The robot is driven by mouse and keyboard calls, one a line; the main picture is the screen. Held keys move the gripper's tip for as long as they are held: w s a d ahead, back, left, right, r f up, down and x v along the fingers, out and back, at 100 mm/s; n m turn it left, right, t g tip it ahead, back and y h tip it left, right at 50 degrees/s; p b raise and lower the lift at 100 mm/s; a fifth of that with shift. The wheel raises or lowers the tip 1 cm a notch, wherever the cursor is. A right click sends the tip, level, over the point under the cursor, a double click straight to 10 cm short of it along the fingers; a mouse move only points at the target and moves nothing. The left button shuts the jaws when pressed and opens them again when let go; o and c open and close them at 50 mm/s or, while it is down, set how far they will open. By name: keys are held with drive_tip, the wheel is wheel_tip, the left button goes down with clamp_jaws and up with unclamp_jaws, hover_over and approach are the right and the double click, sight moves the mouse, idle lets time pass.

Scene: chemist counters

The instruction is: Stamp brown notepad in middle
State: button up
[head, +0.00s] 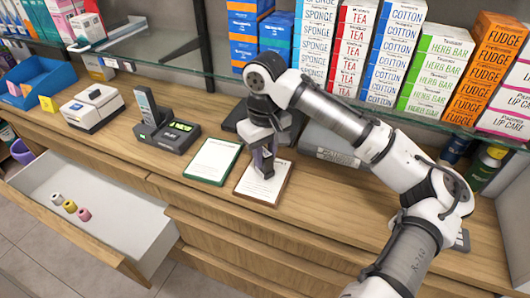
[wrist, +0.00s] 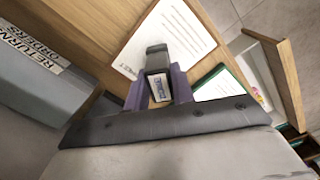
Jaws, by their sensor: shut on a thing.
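The brown notepad (head: 250,183), with a white printed page, lies on the wooden counter in the head view. Its page (wrist: 188,30) also shows in the wrist view.
A green-edged notepad (head: 212,160) lies just left of the brown one. A phone (head: 165,130) and a white device (head: 92,106) stand further left. An open drawer (head: 85,200) juts out at front left. A glass shelf of boxes (head: 350,50) is behind my arm.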

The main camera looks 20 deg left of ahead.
drive_tip(key=shift+f, duration=0.5)
idle(1.8)
wheel_tip(320, 180, up, 7)
drive_tip(key=p, duration=0.7)
drive_tip(key=shift+r, duration=0.1)
